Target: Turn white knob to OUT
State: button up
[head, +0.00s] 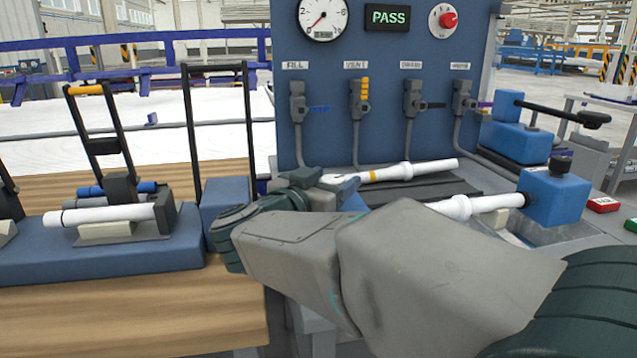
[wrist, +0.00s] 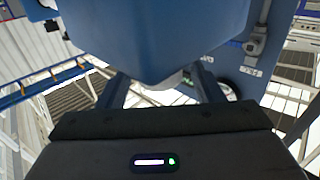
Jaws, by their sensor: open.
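My gripper (head: 322,184) is in front of the test bench in the head view, beside the left end of a white pipe with an orange band (head: 400,172). In the wrist view my gripper (wrist: 163,78) has its two fingers apart, with a large blue body (wrist: 155,35) close in front. A small pale piece (wrist: 172,82) shows between the fingers under the blue body; I cannot tell whether it is the white knob or whether the fingers touch it. I make out no clear white knob or OUT mark in the head view; my arm hides part of the bench.
A blue panel (head: 375,60) carries a gauge (head: 323,19), a PASS display (head: 388,17), a red knob (head: 447,20) and several valves. A blue block (head: 556,196) holds a second white pipe (head: 478,205) at right. A pipe stand (head: 110,255) stands at left.

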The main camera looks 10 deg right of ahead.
jog(key=shift+x, duration=1.45)
jog(key=c, duration=1)
jog(key=shift+o, duration=0.2)
